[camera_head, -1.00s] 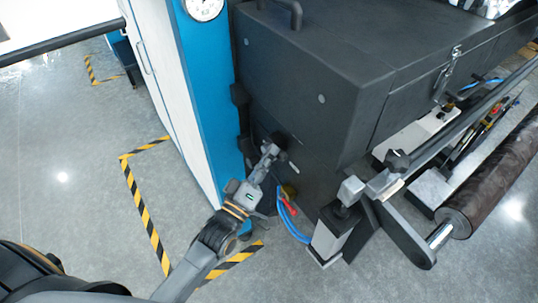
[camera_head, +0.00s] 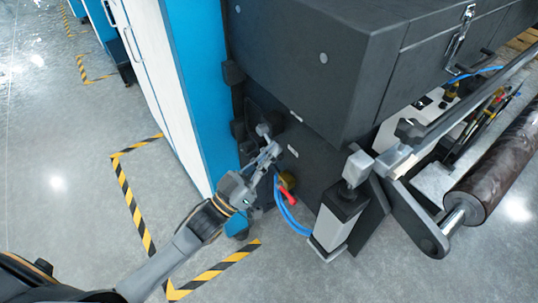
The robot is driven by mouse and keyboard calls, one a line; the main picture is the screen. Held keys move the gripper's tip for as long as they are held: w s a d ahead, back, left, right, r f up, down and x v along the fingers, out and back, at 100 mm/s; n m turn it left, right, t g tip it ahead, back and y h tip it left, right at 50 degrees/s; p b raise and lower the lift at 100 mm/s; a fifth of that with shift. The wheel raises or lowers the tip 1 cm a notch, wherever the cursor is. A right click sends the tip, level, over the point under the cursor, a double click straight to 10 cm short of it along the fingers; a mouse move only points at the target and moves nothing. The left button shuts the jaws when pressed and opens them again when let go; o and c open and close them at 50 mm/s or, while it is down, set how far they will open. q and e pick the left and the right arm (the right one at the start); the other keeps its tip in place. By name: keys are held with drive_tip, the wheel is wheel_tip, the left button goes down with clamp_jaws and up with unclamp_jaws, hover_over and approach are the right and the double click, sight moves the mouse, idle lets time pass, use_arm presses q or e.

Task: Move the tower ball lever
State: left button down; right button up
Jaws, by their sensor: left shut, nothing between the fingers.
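The ball lever (camera_head: 288,198) is a small red handle beside a brass-coloured valve (camera_head: 287,180), low on the dark machine near the blue column. Blue hoses run down beside it. My left gripper (camera_head: 272,148) is shut and empty, just above and to the left of the valve in the picture, near the dark machine's side. I see no clear contact with the lever. My right gripper is not in view.
A blue and white cabinet (camera_head: 190,100) stands left of the dark machine (camera_head: 300,60). A grey-topped block (camera_head: 340,215) and a dark roller (camera_head: 495,175) are at the right. Yellow-black floor tape (camera_head: 133,205) marks open floor at the left.

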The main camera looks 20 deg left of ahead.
use_arm(q)
drive_tip(key=shift+w+a+f+m+g+h+b, duration=0.1)
drive_tip(key=shift+f+m+g+h+b, duration=0.3)
drive_tip(key=shift+m, duration=0.45)
drive_tip(key=shift+s+f+m+g+h+b, duration=0.15)
drive_tip(key=shift+m+g+h+b, duration=0.25)
drive_tip(key=shift+m, duration=0.4)
drive_tip(key=shift+w+a+f+m+g+h+b, duration=0.1)
drive_tip(key=shift+w+f+m+g+h+b, duration=0.15)
drive_tip(key=shift+m+h, duration=0.45)
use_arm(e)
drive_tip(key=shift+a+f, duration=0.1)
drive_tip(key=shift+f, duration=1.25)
use_arm(q)
drive_tip(key=shift+s+f+m, duration=0.1)
drive_tip(key=shift+m, duration=0.25)
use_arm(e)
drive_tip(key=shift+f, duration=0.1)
